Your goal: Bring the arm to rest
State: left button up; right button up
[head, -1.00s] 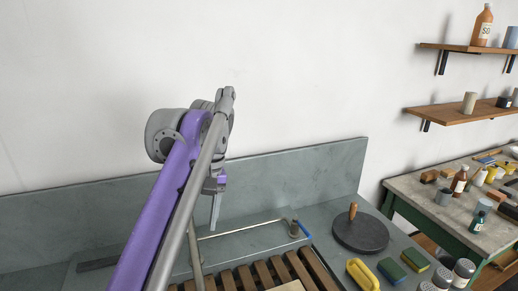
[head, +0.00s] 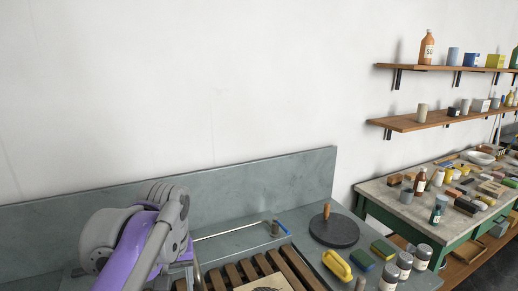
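One purple and grey arm of mine comes up from the bottom left of the head view. It is folded low over the left part of the slatted wooden rack (head: 235,273) and the grey-green counter (head: 262,243). Its gripper is hidden behind the arm links, so its fingers do not show. No second arm or gripper is in view.
On the counter stand a dark round disc with a wooden handle (head: 334,230), a yellow handled block (head: 337,265), sponges (head: 383,249) and several lidded jars (head: 404,261). A cluttered workbench (head: 376,190) and two wall shelves (head: 411,122) are at the right. The wall above the arm is clear.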

pick_arm(q)
jog(key=s+f+m+t, duration=0.1)
jog(key=s+f+t, duration=0.1)
jog(key=s+f, duration=0.4)
jog(key=s+f+m+t+h, duration=0.1)
jog(key=s+f, duration=0.6)
jog(key=f, duration=0.7)
jog(key=shift+s+a+f+m+t, duration=0.2)
jog(key=shift+m+t, duration=0.4)
jog(key=shift+t, duration=0.3)
